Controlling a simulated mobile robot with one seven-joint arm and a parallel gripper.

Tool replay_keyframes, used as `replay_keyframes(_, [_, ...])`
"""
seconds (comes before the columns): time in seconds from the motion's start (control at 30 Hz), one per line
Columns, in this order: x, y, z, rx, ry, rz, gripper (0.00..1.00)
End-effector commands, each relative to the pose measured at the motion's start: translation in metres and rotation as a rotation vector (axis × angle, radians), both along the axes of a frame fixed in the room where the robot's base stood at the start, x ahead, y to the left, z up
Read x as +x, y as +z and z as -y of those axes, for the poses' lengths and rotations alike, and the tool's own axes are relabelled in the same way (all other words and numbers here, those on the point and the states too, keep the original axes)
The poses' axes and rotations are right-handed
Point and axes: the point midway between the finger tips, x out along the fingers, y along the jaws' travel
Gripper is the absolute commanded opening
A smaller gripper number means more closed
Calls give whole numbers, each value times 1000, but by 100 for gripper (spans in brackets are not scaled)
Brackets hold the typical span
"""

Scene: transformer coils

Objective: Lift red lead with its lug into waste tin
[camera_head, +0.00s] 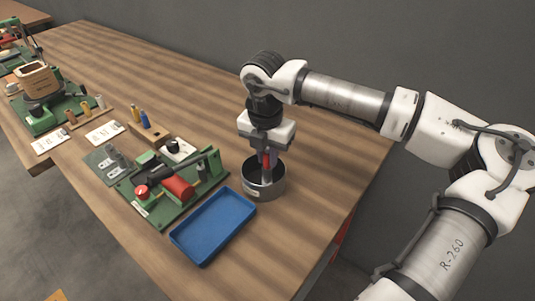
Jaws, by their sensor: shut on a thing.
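My gripper (266,157) points down over the waste tin (266,190), a round grey metal tin on the right part of the wooden bench. It is shut on the red lead (266,163), which shows as a short red piece between the fingers. The lead's lower end is at or inside the tin's mouth. I cannot make out the lug, and I cannot tell whether the lead touches the tin's floor.
A blue tray (213,226) lies left of and in front of the tin. Bottles, cards and another green fixture (45,110) lie beyond. The bench right of the tin is bare.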

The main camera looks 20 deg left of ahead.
Motion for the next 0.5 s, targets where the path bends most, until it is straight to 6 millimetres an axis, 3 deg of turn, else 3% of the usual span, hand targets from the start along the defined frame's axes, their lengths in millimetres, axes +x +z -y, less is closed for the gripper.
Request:
replay_keyframes(0.17, [0, 1, 0, 0, 0, 0, 0])
replay_keyframes(0.2, [0, 1, 0, 0, 0, 0, 19])
replay_keyframes(0.3, [0, 1, 0, 0, 0, 0, 32])
replay_keyframes(0.4, [0, 1, 0, 0, 0, 0, 42])
replay_keyframes(0.5, [0, 1, 0, 1, 0, 0, 42])
